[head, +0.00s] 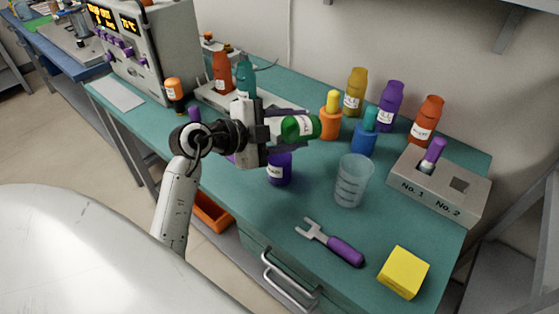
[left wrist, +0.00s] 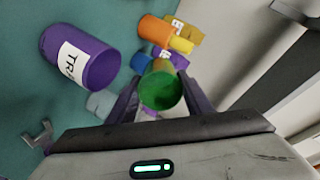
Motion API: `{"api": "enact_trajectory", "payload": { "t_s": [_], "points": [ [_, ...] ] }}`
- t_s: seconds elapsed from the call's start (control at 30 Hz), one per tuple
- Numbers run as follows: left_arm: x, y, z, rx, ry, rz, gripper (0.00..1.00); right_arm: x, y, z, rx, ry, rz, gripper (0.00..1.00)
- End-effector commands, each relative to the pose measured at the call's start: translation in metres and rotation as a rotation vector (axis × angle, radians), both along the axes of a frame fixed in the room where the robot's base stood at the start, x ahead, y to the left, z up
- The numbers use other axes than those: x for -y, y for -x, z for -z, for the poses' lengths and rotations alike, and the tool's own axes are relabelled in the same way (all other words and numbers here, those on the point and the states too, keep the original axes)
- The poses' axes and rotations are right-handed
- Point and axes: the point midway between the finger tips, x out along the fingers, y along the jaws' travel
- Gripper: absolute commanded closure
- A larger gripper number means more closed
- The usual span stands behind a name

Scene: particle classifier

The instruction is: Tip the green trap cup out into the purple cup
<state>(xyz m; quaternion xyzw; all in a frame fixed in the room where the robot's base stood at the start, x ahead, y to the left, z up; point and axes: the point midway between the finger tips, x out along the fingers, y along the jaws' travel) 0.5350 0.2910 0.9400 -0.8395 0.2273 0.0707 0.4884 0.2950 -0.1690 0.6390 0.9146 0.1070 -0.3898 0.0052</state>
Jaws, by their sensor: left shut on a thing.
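My left gripper (head: 283,129) is shut on the green trap cup (head: 300,128) and holds it above the bench, lying roughly on its side. In the left wrist view the green cup (left wrist: 161,90) sits between the two fingers, round end towards the camera. The purple cup (head: 279,169) has a white label and stands on the bench just below the gripper; its top is partly hidden in the head view. In the left wrist view the purple cup (left wrist: 82,58) shows at upper left, apart from the green cup. I cannot see the contents of either cup. My right gripper is not in view.
A clear beaker (head: 352,181) stands to the right, with a purple-handled fork tool (head: 335,244) and a yellow block (head: 403,272) nearer the front. Several bottles, including an orange one (head: 331,117) and a blue one (head: 366,133), stand behind. A grey two-slot holder (head: 440,184) is at right.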

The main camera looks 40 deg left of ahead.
Motion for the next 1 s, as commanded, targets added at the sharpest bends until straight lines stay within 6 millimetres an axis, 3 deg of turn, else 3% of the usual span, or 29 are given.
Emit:
{"api": "enact_trajectory", "payload": {
  "t_s": [0.2,1.0],
  "points": [
    [0.000,0.001,0.001,0.031,0.010,0.001,0.77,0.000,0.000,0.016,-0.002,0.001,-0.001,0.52],
    [-0.003,0.009,-0.003,0.131,0.047,0.001,0.77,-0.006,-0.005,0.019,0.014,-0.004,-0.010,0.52]
  ]
}}
